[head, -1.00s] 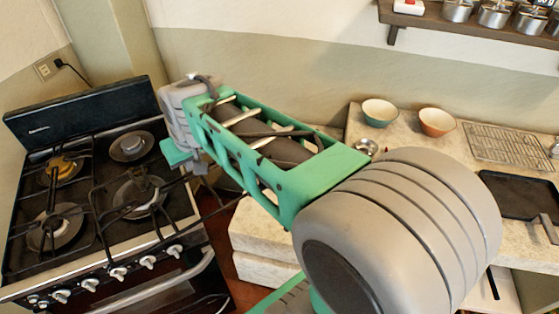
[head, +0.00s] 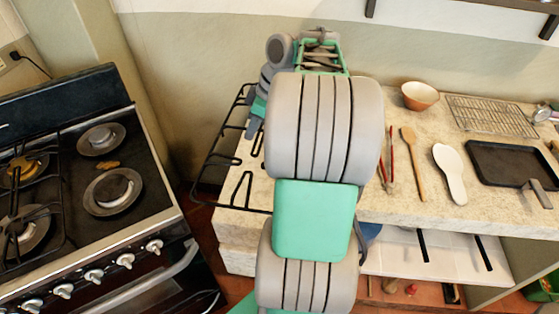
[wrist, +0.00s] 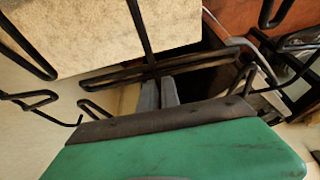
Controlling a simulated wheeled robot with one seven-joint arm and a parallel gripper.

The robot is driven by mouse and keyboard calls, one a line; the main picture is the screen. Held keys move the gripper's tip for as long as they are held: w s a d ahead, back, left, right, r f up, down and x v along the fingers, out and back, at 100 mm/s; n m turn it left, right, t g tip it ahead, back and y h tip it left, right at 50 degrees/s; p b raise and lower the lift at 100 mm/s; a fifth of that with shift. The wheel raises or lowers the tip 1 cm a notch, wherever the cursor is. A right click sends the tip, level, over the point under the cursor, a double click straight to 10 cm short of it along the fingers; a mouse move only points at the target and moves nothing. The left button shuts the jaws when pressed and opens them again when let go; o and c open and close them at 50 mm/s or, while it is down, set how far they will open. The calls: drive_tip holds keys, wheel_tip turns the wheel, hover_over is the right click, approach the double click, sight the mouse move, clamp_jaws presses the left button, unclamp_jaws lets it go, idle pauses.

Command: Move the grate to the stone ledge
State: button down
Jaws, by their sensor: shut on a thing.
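The black wire grate (head: 222,158) hangs level or slightly tilted at the left end of the stone ledge (head: 400,205). Part of it overlaps the ledge's left end and part reaches over the gap beside the stove. I cannot tell if it touches the stone. My gripper (head: 250,128) is shut on the grate, mostly behind my arm in the head view. In the wrist view, the two grey fingers of my gripper (wrist: 160,93) close on a bar of the grate (wrist: 143,30), with the pale ledge (wrist: 100,40) behind.
The stove (head: 150,225) stands left, its right burners bare.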

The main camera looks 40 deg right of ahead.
wheel_tip(320, 180, down, 8)
drive_tip(key=f+b, duration=0.1)
drive_tip(key=b, duration=0.5)
drive_tip(key=w+d+f, duration=0.2)
drive_tip(key=d, duration=0.2)
drive_tip(key=w+d+f+p, duration=0.1)
drive_tip(key=w+d+f, duration=0.1)
drive_tip(key=d+f, duration=0.1)
drive_tip(key=w+d+f, duration=0.3)
drive_tip(key=d, duration=0.1)
drive_tip(key=shift+d+f+p, duration=0.25)
drive_tip(key=shift+d+p, duration=0.1)
drive_tip(key=shift+w+d+f, duration=0.1)
drive_tip(key=shift+d+f, duration=0.05)
drive_tip(key=shift+f, duration=0.05)
drive_tip(key=f, duration=0.3)
drive_tip(key=shift+w+d+f, duration=0.15)
drive_tip(key=shift+d+f, duration=0.05)
drive_tip(key=shift+f, duration=0.25)
drive_tip(key=c, duration=2)
unclamp_jaws()
drive_tip(key=shift+f, duration=0.1)
drive_tip(key=o, duration=0.4)
